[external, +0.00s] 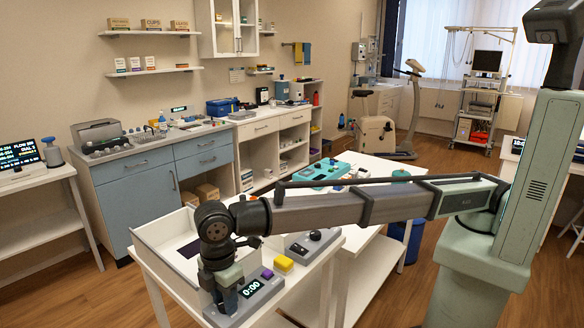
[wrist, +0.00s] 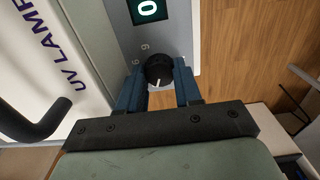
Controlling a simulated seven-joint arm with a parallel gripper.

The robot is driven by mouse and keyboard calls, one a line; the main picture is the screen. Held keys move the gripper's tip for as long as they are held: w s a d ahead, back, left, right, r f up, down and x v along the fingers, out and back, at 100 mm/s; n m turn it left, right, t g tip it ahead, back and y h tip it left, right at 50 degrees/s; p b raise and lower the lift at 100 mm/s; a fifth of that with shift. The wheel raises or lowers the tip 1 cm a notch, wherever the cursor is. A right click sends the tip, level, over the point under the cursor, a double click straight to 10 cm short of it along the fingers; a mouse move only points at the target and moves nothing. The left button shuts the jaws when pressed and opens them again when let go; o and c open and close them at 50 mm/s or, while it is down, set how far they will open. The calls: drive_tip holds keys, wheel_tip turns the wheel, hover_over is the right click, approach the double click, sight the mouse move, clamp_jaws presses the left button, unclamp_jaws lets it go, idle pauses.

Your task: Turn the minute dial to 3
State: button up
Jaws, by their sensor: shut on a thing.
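A grey timer box (external: 245,312) sits at the front edge of the white table, with a lit display (external: 250,288) reading 0:00 and a purple button (external: 267,274). In the wrist view, a black round dial (wrist: 158,68) with a white pointer line lies between the two blue fingers of my gripper (wrist: 158,86). The fingers are shut on its sides. The pointer faces towards the gripper's palm. In the external view my gripper (external: 224,292) points down onto the box and hides the dial.
A white open-topped box (external: 148,254) stands left of the timer; a panel marked UV LAMP (wrist: 62,65) shows in the wrist view. A yellow block (external: 284,264) and a grey device with a black knob (external: 313,243) stand to the right. Wooden floor lies past the table edge.

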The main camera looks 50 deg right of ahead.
drive_tip(key=shift+m, duration=0.3)
drive_tip(key=m, duration=0.4)
drive_tip(key=shift+m, duration=2.1)
drive_tip(key=o, duration=0.8)
drive_tip(key=shift+c, duration=0.2)
drive_tip(key=shift+r, duration=0.15)
wheel_tip(320, 180, up, 14)
drive_tip(key=shift+f, duration=0.2)
